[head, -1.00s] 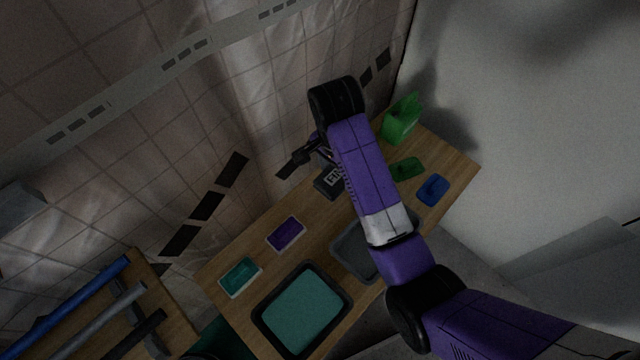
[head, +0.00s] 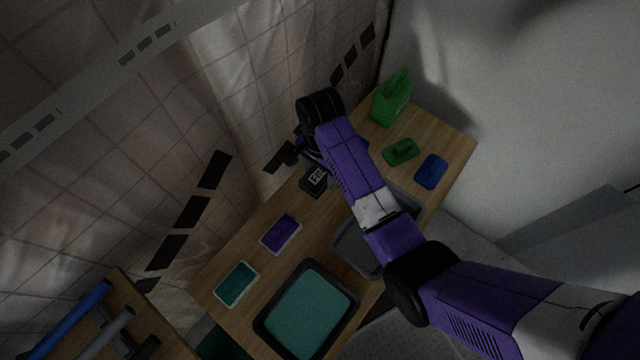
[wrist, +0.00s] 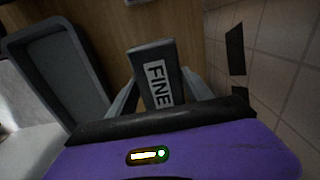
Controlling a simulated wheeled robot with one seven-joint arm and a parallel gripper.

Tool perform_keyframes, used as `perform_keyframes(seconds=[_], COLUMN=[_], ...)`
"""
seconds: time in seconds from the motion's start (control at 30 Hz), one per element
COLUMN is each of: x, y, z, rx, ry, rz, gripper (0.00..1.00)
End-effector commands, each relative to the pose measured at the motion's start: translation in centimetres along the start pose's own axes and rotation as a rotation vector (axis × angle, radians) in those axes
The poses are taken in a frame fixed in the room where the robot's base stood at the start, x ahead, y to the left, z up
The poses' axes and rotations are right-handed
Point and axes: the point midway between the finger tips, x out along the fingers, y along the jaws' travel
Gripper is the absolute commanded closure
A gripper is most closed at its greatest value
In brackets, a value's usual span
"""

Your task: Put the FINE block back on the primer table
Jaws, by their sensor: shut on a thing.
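The dark grey FINE block (wrist: 158,75) with its white label is between my gripper's fingers (wrist: 160,92) in the wrist view. My gripper is shut on it. In the head view the FINE block (head: 315,181) shows over the back edge of the wooden primer table (head: 222,268), its label facing up. My arm hides part of the gripper (head: 312,160) there. I cannot tell whether the block touches the tabletop.
A teal-filled tray (head: 306,312), a grey tray (head: 352,246), a purple pad (head: 281,233) and a teal pad (head: 236,284) are on the table. A green jug (head: 391,100), green block (head: 401,151) and blue block (head: 431,171) are at the far end. A tiled, sheeted wall stands behind.

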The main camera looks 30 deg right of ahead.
Motion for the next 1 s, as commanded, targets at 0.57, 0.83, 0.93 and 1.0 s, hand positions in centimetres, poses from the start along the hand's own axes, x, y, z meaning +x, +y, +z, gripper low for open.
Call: perform_keyframes(seconds=[0.57, 0.83, 0.93, 1.0], x=[6.9, 7.3, 7.3, 7.3], y=[0.0, 0.0, 0.0, 0.0], z=[0.0, 0.0, 0.0, 0.0], rx=[0.0, 0.0, 0.0, 0.0], ry=[0.0, 0.001, 0.001, 0.001], rz=[0.001, -0.001, -0.001, -0.001], gripper=[0.83, 0.39, 0.2, 0.2])
